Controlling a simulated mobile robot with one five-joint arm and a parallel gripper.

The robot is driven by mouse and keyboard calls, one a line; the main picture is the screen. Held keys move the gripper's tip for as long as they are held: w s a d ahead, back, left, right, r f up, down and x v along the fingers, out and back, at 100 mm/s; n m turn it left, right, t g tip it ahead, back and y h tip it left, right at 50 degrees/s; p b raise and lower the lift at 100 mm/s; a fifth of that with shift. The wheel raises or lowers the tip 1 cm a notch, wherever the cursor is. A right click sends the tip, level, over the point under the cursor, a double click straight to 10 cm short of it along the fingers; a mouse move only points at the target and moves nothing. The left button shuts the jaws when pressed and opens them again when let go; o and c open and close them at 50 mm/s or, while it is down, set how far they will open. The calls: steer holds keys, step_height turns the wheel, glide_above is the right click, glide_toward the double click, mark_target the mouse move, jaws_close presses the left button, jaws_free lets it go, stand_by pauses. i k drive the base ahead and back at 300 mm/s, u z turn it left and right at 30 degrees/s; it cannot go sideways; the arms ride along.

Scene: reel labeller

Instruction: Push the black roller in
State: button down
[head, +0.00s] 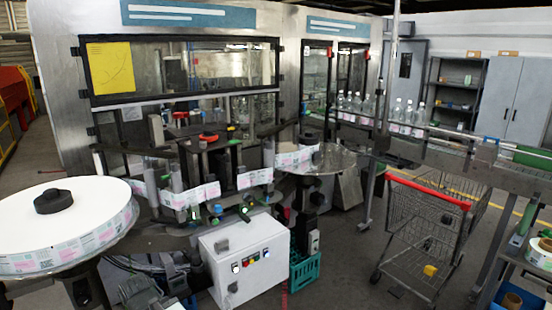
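The reel labeller stands at centre left, with a printed label web (190,196) threaded across its front. Dark upright parts (228,168) stand among the web's turns. They are small here, and I cannot tell for sure which one is the black roller or how far in it sits. A large white label reel (95,212) lies flat at the left with a black hub knob (53,201) on top. My gripper is not in view.
A white control box (245,262) with coloured buttons and a green crate (304,270) stand below the labeller. A shopping cart (425,225) stands on the right. A conveyor (450,150) with bottles runs behind it. Some floor at front centre is clear.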

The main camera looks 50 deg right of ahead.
mark_target(222, 160)
steer(key=z, duration=0.3)
steer(key=i, duration=1)
steer(key=u, duration=0.1)
